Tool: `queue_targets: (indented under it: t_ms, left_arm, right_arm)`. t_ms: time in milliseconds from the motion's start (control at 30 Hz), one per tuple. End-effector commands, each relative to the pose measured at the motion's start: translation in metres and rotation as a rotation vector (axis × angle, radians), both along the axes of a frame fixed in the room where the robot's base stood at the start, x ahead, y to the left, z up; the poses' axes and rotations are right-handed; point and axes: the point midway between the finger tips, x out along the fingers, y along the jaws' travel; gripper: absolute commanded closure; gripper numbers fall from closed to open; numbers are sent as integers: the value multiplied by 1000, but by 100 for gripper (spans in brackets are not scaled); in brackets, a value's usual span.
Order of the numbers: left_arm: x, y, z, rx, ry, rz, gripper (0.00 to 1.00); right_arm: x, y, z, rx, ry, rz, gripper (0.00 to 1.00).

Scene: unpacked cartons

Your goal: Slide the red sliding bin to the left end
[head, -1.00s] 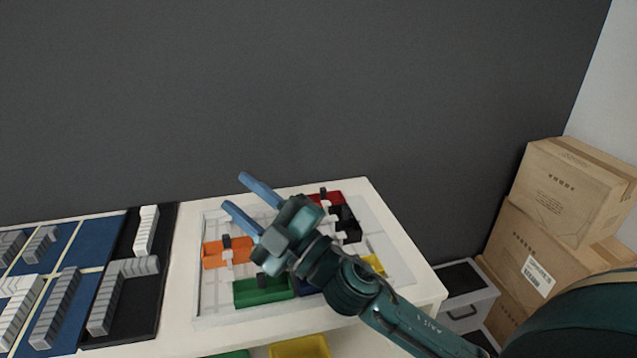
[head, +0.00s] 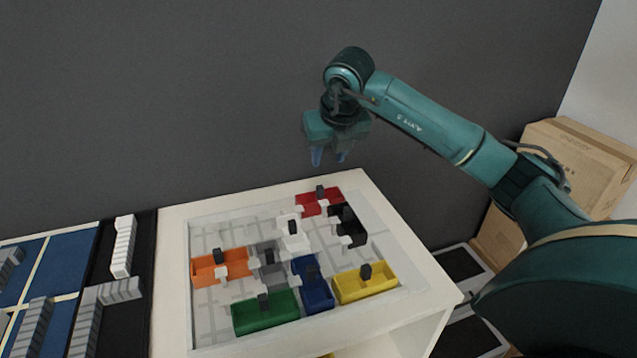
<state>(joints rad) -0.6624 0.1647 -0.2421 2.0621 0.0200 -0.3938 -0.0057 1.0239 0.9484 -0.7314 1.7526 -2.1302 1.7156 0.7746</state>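The red sliding bin (head: 308,206) sits at the back right of the white tray (head: 206,333), with a dark knob on it. My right gripper (head: 329,160) hangs above and a little behind the red bin, pointing down, with its blue fingers apart and nothing between them. It does not touch the bin. My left gripper is not in view.
A white bin (head: 293,236) and a black bin (head: 350,231) are close to the red one. Orange (head: 207,271), grey (head: 268,262), blue (head: 316,293), green (head: 263,315) and yellow (head: 364,287) bins fill the middle and front. The tray's back left is clear. Cartons (head: 572,165) stand at right.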

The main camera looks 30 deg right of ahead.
Motion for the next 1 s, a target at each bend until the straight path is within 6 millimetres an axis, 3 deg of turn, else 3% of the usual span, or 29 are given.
queue_targets:
  t_ms: [300,500,700,1000]
  left_arm:
    - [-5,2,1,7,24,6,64]
    - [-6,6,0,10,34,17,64]
    - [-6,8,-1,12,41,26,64]
    - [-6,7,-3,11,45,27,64]
  right_arm:
    - [23,-4,-61,3,8,3,64]
    - [36,-7,-92,3,3,4,64]
    - [42,-9,-108,3,2,7,64]
    - [43,-9,-110,3,1,7,64]
